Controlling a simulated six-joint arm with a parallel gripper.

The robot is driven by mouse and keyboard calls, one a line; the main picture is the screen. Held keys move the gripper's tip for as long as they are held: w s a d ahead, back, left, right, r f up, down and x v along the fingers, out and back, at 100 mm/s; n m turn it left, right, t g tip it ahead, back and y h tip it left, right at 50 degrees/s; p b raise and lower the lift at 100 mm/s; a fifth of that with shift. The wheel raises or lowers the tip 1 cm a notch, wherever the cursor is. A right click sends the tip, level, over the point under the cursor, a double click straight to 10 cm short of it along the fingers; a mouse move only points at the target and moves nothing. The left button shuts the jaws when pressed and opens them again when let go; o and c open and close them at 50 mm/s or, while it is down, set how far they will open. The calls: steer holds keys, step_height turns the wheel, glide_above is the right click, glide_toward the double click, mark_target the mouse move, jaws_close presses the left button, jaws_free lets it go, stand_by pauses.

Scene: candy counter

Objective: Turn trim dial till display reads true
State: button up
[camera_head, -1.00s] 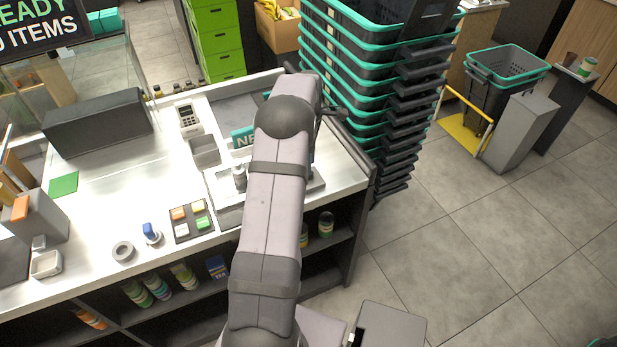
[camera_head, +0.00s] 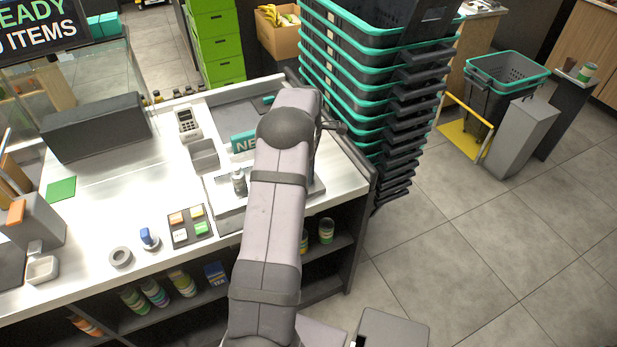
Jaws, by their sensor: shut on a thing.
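My arm rises through the middle of the view and covers much of the right part of the counter. My gripper is hidden behind the arm, so what it touches does not show. A low device with a pale metal plate (camera_head: 229,222) sits on the counter, partly behind my arm. A small grey metal cylinder (camera_head: 239,182) stands at this device, just left of the arm. I cannot make out a trim dial or a lit display; they may be behind my arm.
A card terminal (camera_head: 188,123), a grey open bin (camera_head: 204,156), a pad with coloured squares (camera_head: 187,238), a blue-topped stamp (camera_head: 148,237) and a grey ring (camera_head: 120,257) are on the counter. Stacked baskets (camera_head: 370,95) stand close behind its right end.

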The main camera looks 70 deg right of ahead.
steer(key=shift+m+p, duration=0.35)
steer(key=shift+m, duration=1.15)
steer(key=m, duration=0.2)
steer(key=shift+m+p, duration=0.3)
steer(key=shift+m, duration=0.3)
steer(key=shift+m, duration=1.7)
steer(key=shift+p, duration=0.35)
